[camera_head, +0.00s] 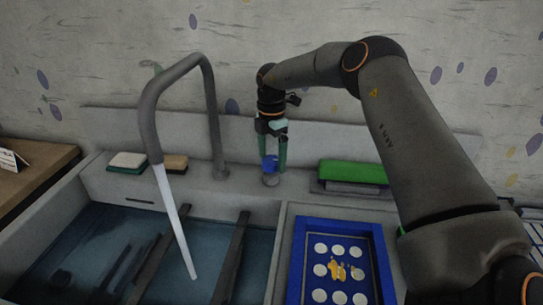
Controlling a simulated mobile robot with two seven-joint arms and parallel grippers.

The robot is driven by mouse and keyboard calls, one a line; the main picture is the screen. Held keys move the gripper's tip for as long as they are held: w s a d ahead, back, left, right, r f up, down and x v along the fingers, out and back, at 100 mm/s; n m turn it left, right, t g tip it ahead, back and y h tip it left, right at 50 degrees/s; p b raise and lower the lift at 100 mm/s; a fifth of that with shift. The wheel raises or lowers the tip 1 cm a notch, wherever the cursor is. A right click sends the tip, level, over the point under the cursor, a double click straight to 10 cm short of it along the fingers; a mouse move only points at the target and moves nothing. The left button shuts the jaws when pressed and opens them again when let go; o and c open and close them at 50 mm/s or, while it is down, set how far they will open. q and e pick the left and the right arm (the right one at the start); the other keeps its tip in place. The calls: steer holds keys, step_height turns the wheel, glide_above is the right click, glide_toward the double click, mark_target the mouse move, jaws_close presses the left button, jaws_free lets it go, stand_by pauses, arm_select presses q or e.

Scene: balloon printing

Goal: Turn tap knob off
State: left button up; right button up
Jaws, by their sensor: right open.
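The grey tap (149,100) arches over the sink from its base on the back ledge, and a pale stream of water (174,215) runs from its spout. The tap knob (270,180) is a small grey piece on the ledge to the right of the tap, with a blue part (269,163) above it. My right gripper (272,163) points down over the knob, open, with its green fingers on either side of the blue part. Whether the fingers touch it I cannot tell. My left gripper is not in view.
The sink (100,236) holds dark water, with dark bars (232,258) across it. Sponges (127,160) lie on the back ledge at left. A green block (352,172) sits at right. A blue tray (298,262) with white discs and an orange stain lies in front.

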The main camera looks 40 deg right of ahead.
steer(key=c, duration=1.4)
steer(key=shift+o, duration=0.2)
